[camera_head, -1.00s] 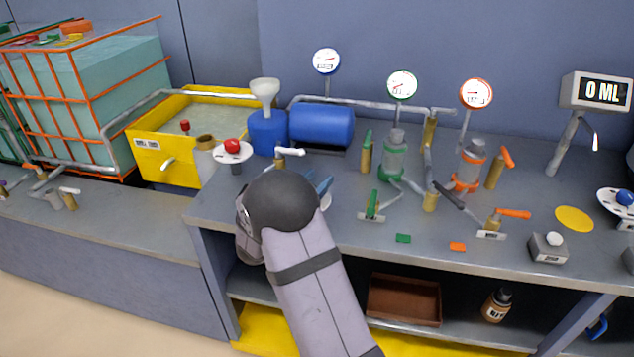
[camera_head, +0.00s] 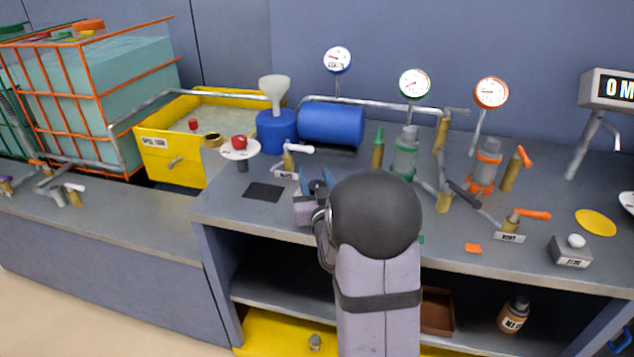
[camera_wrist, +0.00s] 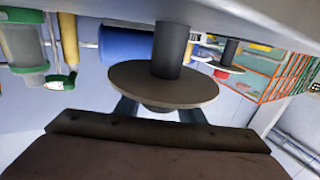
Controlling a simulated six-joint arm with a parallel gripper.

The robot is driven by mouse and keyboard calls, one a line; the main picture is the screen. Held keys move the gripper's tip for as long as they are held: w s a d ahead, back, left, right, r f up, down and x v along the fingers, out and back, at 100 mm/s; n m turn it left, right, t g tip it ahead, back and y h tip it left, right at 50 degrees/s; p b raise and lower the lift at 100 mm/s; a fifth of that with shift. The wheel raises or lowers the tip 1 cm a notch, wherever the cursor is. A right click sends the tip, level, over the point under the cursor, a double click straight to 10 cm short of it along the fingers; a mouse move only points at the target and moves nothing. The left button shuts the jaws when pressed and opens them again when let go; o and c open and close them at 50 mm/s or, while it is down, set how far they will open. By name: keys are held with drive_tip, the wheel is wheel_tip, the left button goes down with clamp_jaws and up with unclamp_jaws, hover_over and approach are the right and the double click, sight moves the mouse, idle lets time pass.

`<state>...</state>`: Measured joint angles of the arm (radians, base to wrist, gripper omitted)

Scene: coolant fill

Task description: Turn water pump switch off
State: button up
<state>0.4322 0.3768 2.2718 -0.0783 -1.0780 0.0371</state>
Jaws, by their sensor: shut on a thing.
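My gripper (camera_head: 318,187) is at the front of the bench, left of the middle, with blue fingers partly hidden by my dark round wrist. In the wrist view my gripper (camera_wrist: 158,110) has its fingers either side of a small knob under a round disc (camera_wrist: 120,85) on a dark post (camera_wrist: 171,50). That view is upside down. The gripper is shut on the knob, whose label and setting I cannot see. A similar switch, a red knob on a white disc (camera_head: 228,153), stands further left, untouched; it also shows in the wrist view (camera_wrist: 222,73).
A white-handled valve (camera_head: 298,149) stands just behind my gripper. A blue tank (camera_head: 332,124), a yellow bin (camera_head: 165,160) and several pipes fill the back. A black square (camera_head: 262,192) lies flat to the left. Green and orange valves stand right of my arm.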

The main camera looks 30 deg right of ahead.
drive_tip(key=shift+n+y, duration=0.4)
drive_tip(key=shift+y, duration=0.2)
drive_tip(key=o, duration=1)
drive_tip(key=shift+o, duration=0.2)
drive_tip(key=shift+a, duration=0.1)
drive_tip(key=shift+b+v, duration=0.5)
drive_tip(key=shift+v, duration=3.15)
drive_tip(key=shift+f, duration=0.1)
